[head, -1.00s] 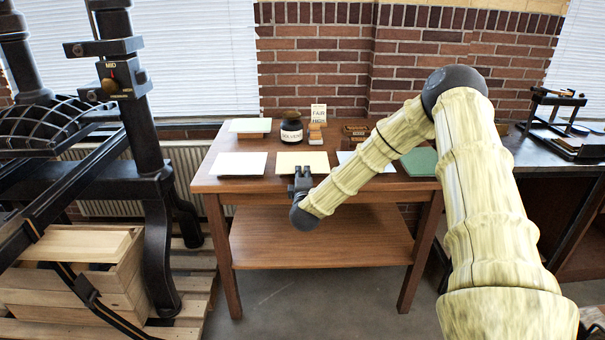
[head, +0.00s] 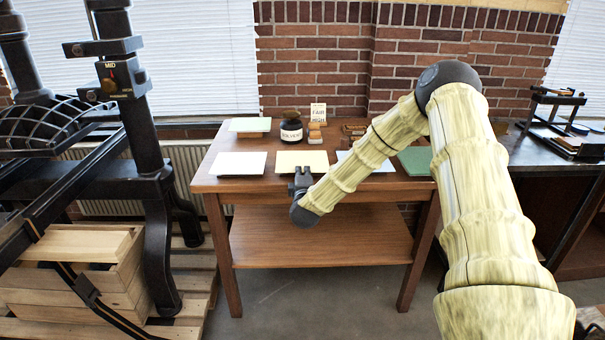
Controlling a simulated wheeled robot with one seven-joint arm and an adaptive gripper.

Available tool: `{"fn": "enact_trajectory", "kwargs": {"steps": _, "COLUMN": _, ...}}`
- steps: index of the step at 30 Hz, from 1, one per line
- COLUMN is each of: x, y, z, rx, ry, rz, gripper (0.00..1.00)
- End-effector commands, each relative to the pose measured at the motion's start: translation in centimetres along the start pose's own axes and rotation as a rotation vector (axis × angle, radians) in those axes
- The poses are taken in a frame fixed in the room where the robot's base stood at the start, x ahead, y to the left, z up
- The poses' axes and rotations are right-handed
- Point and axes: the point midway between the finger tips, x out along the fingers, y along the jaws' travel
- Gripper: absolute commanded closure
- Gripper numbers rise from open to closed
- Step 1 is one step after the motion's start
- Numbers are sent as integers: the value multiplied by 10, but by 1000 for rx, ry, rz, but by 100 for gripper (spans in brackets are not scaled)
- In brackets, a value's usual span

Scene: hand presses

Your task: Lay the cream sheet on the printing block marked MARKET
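The cream sheet (head: 302,158) lies flat on the wooden table, near its front edge, between a white sheet and a pale blue one. My gripper (head: 301,170) is at the sheet's front edge, its dark fingers pointing toward the back of the table. A small gap shows between the fingers, and nothing is seen in them. I cannot tell whether they touch the sheet. Small wooden blocks stand toward the back, one (head: 315,134) by the bottle and another (head: 353,130) farther right, partly behind my arm. No MARKET marking is readable from here.
The table (head: 220,184) also holds a white sheet (head: 238,164), a pale blue sheet (head: 384,166), a green sheet (head: 416,162), a raised pale green sheet (head: 250,125), a dark bottle (head: 291,131) and a small card (head: 318,112). A black press (head: 150,170) stands left.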

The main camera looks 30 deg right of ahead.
Motion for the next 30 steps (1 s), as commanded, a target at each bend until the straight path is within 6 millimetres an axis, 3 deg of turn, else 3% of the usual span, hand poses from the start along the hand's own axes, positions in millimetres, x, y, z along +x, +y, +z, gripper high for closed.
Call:
{"fn": "enact_trajectory", "kwargs": {"steps": 7, "x": 0, "y": 28, "z": -1, "rx": -3, "ry": 1, "rz": 1, "gripper": 100}}
{"fn": "enact_trajectory", "kwargs": {"steps": 19, "x": -1, "y": 28, "z": 0, "rx": -1, "ry": 0, "rz": 1, "gripper": 100}}
{"fn": "enact_trajectory", "kwargs": {"steps": 30, "x": -18, "y": 37, "z": -1, "rx": -1, "ry": 1, "rz": 1, "gripper": 100}}
